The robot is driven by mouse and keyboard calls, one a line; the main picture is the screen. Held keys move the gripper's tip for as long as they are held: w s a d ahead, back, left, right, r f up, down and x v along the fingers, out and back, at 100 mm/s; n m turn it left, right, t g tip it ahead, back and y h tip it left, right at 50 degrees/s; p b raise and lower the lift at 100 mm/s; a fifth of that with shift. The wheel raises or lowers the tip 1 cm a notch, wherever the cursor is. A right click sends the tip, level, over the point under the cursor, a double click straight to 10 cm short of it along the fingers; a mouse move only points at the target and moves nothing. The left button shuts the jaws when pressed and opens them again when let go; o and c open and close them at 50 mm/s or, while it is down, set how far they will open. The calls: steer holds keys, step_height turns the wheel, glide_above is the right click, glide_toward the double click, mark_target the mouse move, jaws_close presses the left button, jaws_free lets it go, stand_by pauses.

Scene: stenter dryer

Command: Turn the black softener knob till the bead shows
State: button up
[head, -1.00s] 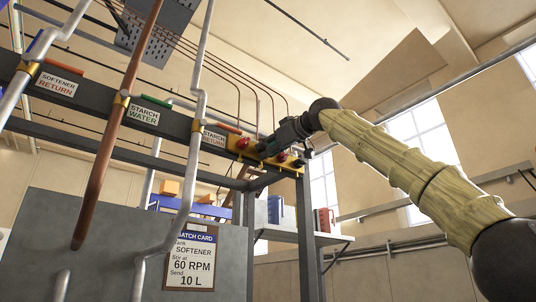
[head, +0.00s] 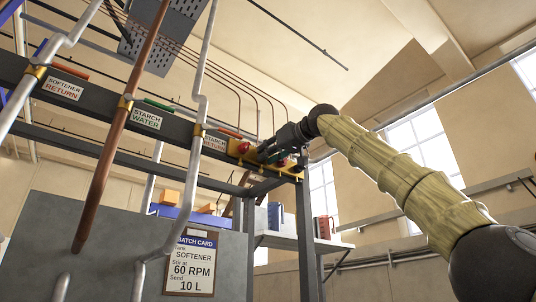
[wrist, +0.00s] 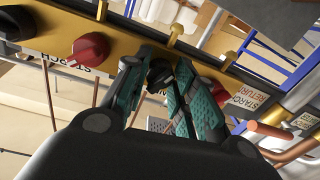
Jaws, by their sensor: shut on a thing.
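In the wrist view a black knob (wrist: 160,74) on the yellow panel (wrist: 150,37) sits between the teal pads of my gripper (wrist: 157,82). The pads are shut on the knob from both sides and hide part of it. In the head view my gripper (head: 272,150) reaches the yellow panel (head: 262,164) at the right end of the dark beam, and the knob is hidden there. I cannot make out a bead. Which label belongs to the held knob is not readable.
A red knob (wrist: 90,47) stands left of my gripper, another (wrist: 213,90) right of it. A second black knob (wrist: 14,24) is at the far left. Pipes cross the beam (head: 110,114). A batch card (head: 191,262) reads softener, 60 RPM, 10 L.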

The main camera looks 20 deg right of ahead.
steer(key=shift+w+f, duration=0.1)
steer(key=shift+f, duration=0.15)
steer(key=o, duration=1)
steer(key=shift+o, duration=0.2)
steer(key=shift+r, duration=0.1)
steer(key=shift+s+r, duration=0.1)
steer(key=shift+s, duration=0.15)
steer(key=v, duration=1.1)
steer(key=shift+s+d, duration=0.25)
steer(key=shift+s, duration=0.05)
steer(key=shift+a, duration=0.1)
